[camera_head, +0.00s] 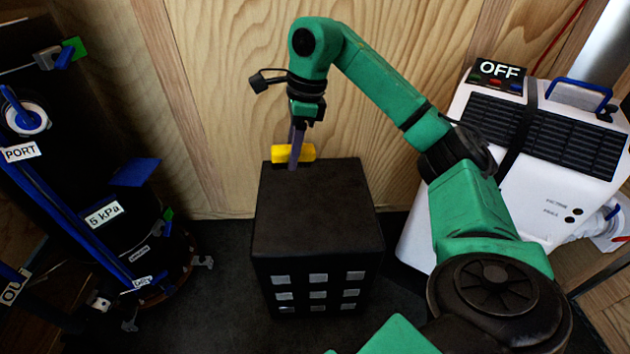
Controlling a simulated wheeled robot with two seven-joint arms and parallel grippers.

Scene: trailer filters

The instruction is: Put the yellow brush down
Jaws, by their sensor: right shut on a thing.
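The yellow brush (307,153) is at the back left edge of the top of a black box (320,207). My right gripper (295,160) points down and is shut on the brush, with a finger in front of it. The brush looks close to the box top, but I cannot tell whether it touches it. My left gripper is not in view.
A black tank (115,225) with blue pipes and labels stands at the left. A white unit (540,130) with an OFF sign (498,71) stands at the right. A wooden wall (400,60) is close behind the box. Most of the box top is clear.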

